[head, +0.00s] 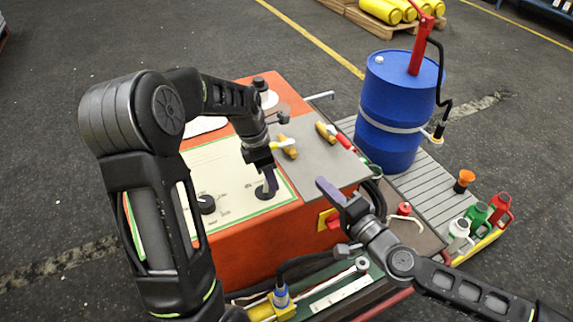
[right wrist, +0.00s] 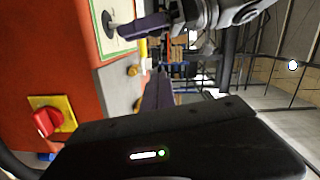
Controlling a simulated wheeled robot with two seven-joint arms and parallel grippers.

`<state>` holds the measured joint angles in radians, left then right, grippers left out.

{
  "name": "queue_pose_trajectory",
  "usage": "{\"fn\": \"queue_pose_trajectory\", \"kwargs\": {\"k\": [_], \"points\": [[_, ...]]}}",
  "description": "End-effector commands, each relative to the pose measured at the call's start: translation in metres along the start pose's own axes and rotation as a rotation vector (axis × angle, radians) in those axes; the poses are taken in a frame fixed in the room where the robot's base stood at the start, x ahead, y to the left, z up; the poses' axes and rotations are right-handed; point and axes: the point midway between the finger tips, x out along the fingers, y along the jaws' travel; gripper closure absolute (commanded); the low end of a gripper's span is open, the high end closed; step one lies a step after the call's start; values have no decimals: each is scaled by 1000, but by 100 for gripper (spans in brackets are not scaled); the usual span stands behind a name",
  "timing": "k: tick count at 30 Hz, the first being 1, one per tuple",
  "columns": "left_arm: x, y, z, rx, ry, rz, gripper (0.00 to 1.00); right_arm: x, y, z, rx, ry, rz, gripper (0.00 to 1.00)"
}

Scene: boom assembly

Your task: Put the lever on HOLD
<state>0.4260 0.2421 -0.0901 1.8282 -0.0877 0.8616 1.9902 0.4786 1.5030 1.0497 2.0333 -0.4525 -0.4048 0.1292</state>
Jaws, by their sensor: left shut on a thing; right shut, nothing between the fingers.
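An orange cabinet (head: 255,235) has a pale panel (head: 232,180) with a green border on top. My left gripper (head: 268,183) points down at the panel's right part and is shut on a dark lever (head: 265,193) with a round black base. The lever's base also shows in the right wrist view (right wrist: 109,24), beside my left gripper's purple fingers (right wrist: 140,27). No HOLD mark is readable. My right gripper (head: 327,190) is shut and empty, in the air right of the cabinet's front edge. Its purple fingers show in its own wrist view (right wrist: 158,92).
A grey plate (head: 315,150) carries yellow valves with red and white handles. A red switch (right wrist: 46,122) on a yellow plate is on the cabinet's side. A blue drum (head: 398,105) and several bottles (head: 477,214) stand at right.

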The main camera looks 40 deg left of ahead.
Motion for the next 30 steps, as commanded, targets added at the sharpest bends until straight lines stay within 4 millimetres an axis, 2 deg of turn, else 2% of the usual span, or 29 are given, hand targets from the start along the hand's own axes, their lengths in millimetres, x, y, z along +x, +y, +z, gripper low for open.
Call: {"fn": "queue_pose_trajectory", "kwargs": {"k": [3, 11, 17, 23, 30], "points": [[-3, 3, 0, -1, -3, 8, 100, 1, -6, -5, 2, 9, -13, 100], [-3, 3, 1, -1, -3, 9, 100, 1, -5, -4, 1, 7, -11, 100], [-3, 3, 1, -1, -3, 9, 100, 11, -5, -3, 0, 5, -11, 100], [-3, 3, 1, -1, -3, 9, 100, 39, -5, -3, 0, 5, -11, 100], [-3, 3, 1, -1, -4, 10, 100, 88, -6, -2, 1, 5, -10, 100]]}}
